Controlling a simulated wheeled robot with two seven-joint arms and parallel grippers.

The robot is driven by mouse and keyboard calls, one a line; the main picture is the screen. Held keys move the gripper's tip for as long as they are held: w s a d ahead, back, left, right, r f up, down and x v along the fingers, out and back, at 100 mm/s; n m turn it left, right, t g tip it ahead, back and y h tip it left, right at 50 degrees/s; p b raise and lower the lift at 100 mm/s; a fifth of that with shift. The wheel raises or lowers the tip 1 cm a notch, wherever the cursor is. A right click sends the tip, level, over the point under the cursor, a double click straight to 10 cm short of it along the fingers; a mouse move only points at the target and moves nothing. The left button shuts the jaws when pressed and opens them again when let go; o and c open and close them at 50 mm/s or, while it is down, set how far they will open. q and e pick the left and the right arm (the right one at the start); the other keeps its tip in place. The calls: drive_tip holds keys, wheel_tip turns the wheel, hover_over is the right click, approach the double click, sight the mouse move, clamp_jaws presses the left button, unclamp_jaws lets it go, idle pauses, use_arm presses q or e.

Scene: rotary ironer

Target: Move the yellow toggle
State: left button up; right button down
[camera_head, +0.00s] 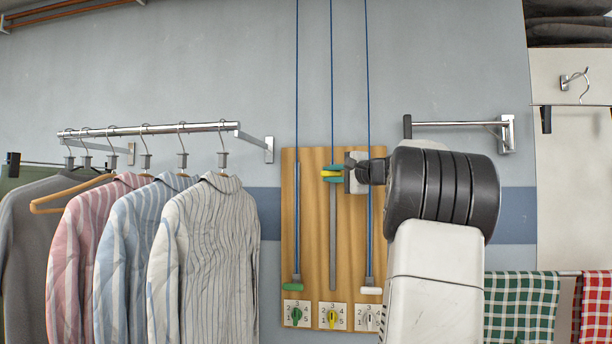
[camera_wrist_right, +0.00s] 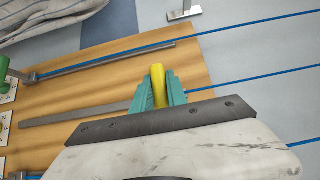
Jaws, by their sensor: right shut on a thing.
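The yellow toggle (camera_head: 330,174) sits near the top of the middle slot on the wooden board (camera_head: 310,240). My right gripper (camera_head: 334,173) reaches in from the right and is shut on it. In the right wrist view the yellow toggle (camera_wrist_right: 158,86) shows between the two teal fingers (camera_wrist_right: 158,95). Part of the toggle is hidden by the fingers. A yellow dial (camera_head: 332,316) is below the middle slot, on a white numbered plate. My left gripper is not in view.
A green toggle (camera_head: 292,287) and a white toggle (camera_head: 371,290) sit low in the outer slots. Blue cords run up from the board. Striped shirts (camera_head: 205,250) hang at the left. A metal wall bar (camera_head: 455,124) is above my right arm, and checked cloths (camera_head: 522,305) hang lower right.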

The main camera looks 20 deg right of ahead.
wheel_tip(320, 180, down, 35)
drive_tip(key=shift+r, duration=0.2)
drive_tip(key=shift+f, duration=0.1)
drive_tip(key=c, duration=1.3)
unclamp_jaws()
drive_tip(key=v, duration=0.8)
drive_tip(key=shift+w, duration=0.1)
